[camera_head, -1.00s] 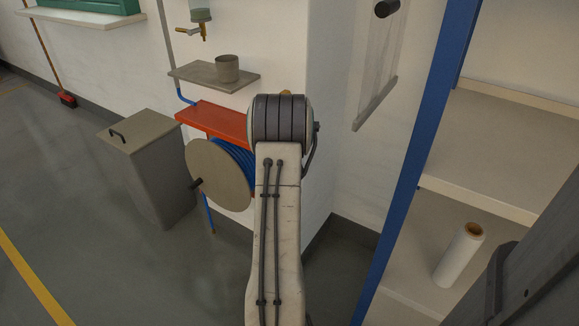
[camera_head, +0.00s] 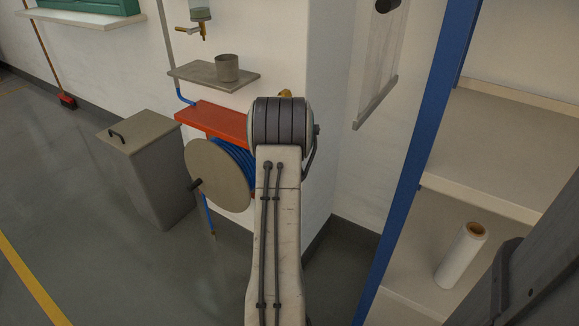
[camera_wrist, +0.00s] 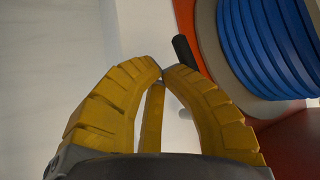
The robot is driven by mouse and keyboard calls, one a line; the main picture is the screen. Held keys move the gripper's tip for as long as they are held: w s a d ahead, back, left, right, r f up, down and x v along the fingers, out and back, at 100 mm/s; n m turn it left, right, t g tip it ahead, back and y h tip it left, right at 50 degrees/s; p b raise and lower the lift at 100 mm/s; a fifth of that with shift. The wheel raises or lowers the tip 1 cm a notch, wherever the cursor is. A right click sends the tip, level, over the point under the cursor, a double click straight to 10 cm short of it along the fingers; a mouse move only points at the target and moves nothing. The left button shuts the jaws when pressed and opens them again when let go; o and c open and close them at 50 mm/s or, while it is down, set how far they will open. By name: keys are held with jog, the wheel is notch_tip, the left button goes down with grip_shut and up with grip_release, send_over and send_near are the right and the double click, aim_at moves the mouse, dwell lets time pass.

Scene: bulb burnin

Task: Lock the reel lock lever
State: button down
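The hose reel (camera_head: 219,176) is mounted at the wall under a red bracket (camera_head: 212,121), with blue hose wound behind a beige disc. In the wrist view, the reel's blue hose (camera_wrist: 264,45) fills the upper right. A short black grip (camera_wrist: 184,49), possibly the reel lock lever, stands beside the reel rim, just beyond my fingertips. My gripper (camera_wrist: 162,70) has its yellow fingers curved together, tips meeting or nearly so. A yellow strip lies between them; I cannot tell whether it is part of the gripper. No held object is clear. My arm hides most of the gripper in the head view.
A grey lidded bin (camera_head: 150,165) stands left of the reel. A small shelf (camera_head: 213,77) with a grey cup (camera_head: 228,68) is above it. A blue-framed shelf unit (camera_head: 419,150) with a white roll (camera_head: 461,255) stands at right. Open floor lies at left.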

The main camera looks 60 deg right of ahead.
jog(key=shift+f+b, duration=0.7)
jog(key=shift+f, duration=0.1)
dwell(0.8)
jog(key=shift+r, duration=0.1)
dwell(0.5)
notch_tip(320, 180, up, 10)
jog(key=p, duration=0.5)
jog(key=shift+a+f, duration=0.2)
dwell(0.8)
jog(key=shift+r, duration=0.15)
dwell(0.4)
notch_tip(320, 180, up, 5)
jog(key=p, duration=0.3)
jog(key=shift+a, duration=0.15)
dwell(0.6)
